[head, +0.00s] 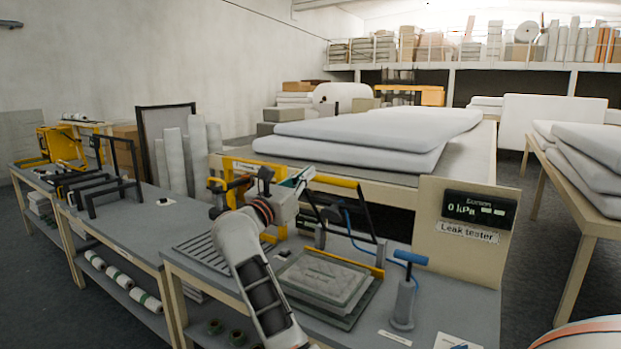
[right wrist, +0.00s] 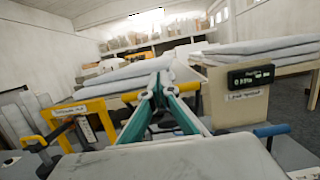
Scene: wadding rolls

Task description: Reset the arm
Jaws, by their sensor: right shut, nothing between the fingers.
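My right arm rises from the bottom of the head view. Its gripper (head: 303,177) is held above the bench, in front of the stacked white pads. In the right wrist view the teal fingers of this gripper (right wrist: 159,76) come together at their tips, with nothing between them. My left gripper does not show in either view.
A grey bench (head: 462,312) holds a flat layered pad (head: 325,277) in a yellow-barred frame, and a blue-handled hand pump (head: 404,290). A leak tester display (head: 478,209) reads 0 kPa. White pads (head: 350,150) lie on a table behind. Black frames (head: 105,185) stand left.

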